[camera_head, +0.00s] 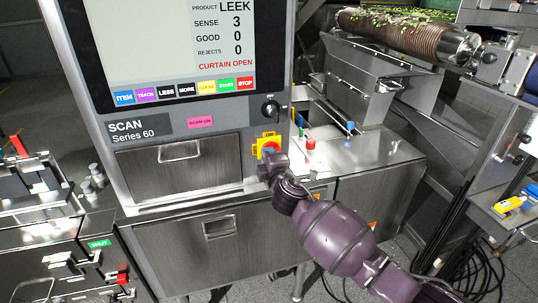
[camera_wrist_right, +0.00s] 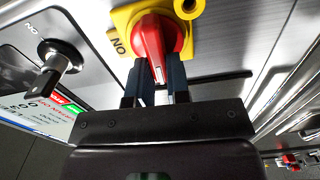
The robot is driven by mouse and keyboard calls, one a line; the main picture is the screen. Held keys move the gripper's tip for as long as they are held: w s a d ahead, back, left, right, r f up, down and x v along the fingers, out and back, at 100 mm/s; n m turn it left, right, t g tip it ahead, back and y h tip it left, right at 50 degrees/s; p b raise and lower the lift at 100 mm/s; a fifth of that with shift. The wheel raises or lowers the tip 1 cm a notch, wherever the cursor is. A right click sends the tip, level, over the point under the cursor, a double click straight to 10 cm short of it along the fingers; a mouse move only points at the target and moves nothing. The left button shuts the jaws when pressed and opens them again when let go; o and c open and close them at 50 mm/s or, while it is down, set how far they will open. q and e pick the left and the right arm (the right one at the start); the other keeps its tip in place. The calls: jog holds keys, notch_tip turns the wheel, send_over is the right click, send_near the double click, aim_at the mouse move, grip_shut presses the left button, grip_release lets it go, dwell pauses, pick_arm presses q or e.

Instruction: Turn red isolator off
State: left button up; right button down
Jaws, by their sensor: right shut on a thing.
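The red isolator is a red rotary handle (camera_wrist_right: 155,38) on a yellow plate (camera_wrist_right: 124,18) in the right wrist view. A label reading ON is on the plate, left of the handle. The handle's grip points down the picture, between the two dark fingers of my right gripper (camera_wrist_right: 156,80), which is shut on it. In the head view the yellow plate (camera_head: 264,138) is on the front of the scan machine, with my right gripper (camera_head: 268,158) against it, hiding most of the handle. My left gripper is not in view.
A black rotary switch (camera_head: 270,109) sits above the isolator and shows left of it in the wrist view (camera_wrist_right: 58,62). The machine's screen (camera_head: 170,45) reads CURTAIN OPEN. A steel counter (camera_head: 370,150) with red and blue buttons lies to the right.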

jog(key=shift+f+n, duration=0.1)
jog(key=shift+n, duration=0.3)
jog(key=c, duration=1.1)
grip_release()
jog(key=shift+v, duration=5.4)
